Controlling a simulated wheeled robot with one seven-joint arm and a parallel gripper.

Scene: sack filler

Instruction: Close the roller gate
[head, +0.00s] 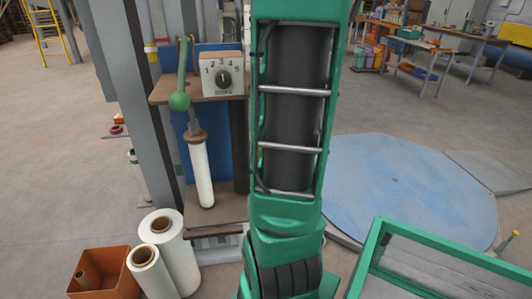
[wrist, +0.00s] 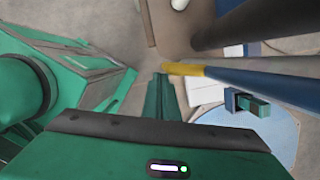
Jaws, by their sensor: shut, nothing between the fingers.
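My gripper (wrist: 161,84) shows in the wrist view as narrow green fingers beyond the green wrist housing. It is shut and empty, above the floor. A long blue bar (wrist: 258,80) with a yellow end runs in from the right, beside the fingertips. It looks apart from them, but the exact distance is unclear. A small dark blue bracket with a green block (wrist: 248,103) is beside the bar. A dark cylinder (wrist: 245,24) crosses the upper right. I cannot tell for sure which of these belongs to the roller gate. My arm hides the middle of the head view, and the gripper is out of sight there.
A control box with a dial (head: 223,75) and a green-knobbed lever (head: 180,98) stand left of my arm. White rolls (head: 172,245) and an orange bin (head: 97,265) are on the floor.

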